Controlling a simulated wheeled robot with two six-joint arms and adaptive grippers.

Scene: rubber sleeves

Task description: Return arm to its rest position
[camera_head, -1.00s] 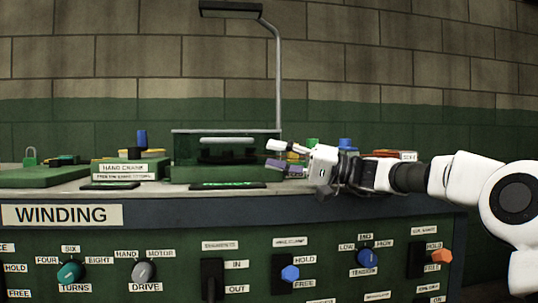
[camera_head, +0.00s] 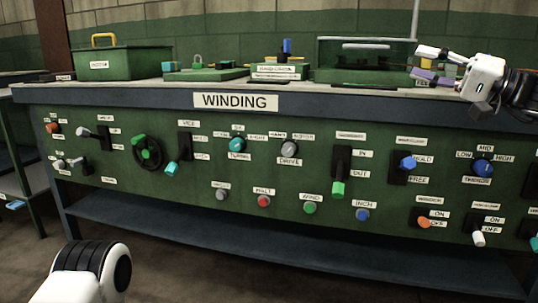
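My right gripper (camera_head: 427,64) reaches in from the right edge, over the back right of the bench top. Its fingers point left and stand apart, with a gap between them. Small coloured items show behind and between the fingers, and a purple piece is at the lower finger. I see nothing clearly held. A white link of my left arm (camera_head: 90,272) shows at the bottom left; the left gripper is out of view.
The bench (camera_head: 150,92) carries a green box with a yellow handle (camera_head: 110,63), a hand crank block (camera_head: 279,70) and a green case (camera_head: 350,76). Its front panel has many knobs and levers, including a handwheel (camera_head: 147,152). Floor shows below.

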